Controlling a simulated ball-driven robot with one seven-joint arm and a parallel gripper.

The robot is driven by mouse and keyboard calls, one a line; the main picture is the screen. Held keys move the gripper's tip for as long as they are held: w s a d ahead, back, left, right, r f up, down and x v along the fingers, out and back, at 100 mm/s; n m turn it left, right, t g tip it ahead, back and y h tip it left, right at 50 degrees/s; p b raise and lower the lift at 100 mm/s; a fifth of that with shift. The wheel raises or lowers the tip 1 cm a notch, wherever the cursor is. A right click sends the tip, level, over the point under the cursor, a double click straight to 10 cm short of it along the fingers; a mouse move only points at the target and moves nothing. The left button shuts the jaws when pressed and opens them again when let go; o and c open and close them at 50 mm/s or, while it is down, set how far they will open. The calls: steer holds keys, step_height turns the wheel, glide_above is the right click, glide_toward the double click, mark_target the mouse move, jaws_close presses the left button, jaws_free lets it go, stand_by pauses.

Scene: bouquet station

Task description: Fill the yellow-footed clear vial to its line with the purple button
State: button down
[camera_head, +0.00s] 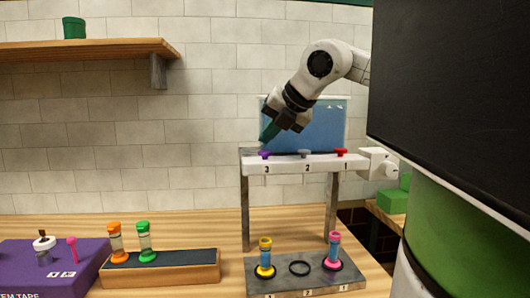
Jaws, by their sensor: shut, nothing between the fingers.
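The yellow-footed vial (265,258) stands upright in the left ring of the grey tray (290,284), below the dispenser's left outlet. Its middle looks bluish; its line and liquid level are too small to make out. The purple button (265,154) sits on the white dispenser bar above the number 3, left of a grey button (304,152) and a red button (341,151). My gripper (268,133) is shut and empty, pointing down and left just above the purple button. I cannot tell whether its tips touch the button.
A blue liquid tank (330,125) stands behind the bar. A pink-footed vial (333,252) stands in the tray's right ring; the middle ring (299,268) is empty. Orange (116,242) and green (146,241) vials stand on a wooden block, beside a purple box (70,280).

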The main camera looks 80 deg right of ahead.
mark_target(268, 152)
steer(key=shift+f, duration=0.15)
steer(key=shift+f+b, duration=0.3)
steer(key=shift+b, duration=0.4)
steer(key=shift+f+b, duration=0.55)
steer(key=shift+b, duration=0.1)
stand_by(0.6)
steer(key=shift+r, duration=0.1)
steer(key=shift+r+p, duration=0.45)
steer(key=shift+r, duration=0.5)
steer(key=shift+r+p, duration=1.35)
steer(key=shift+r, duration=1.15)
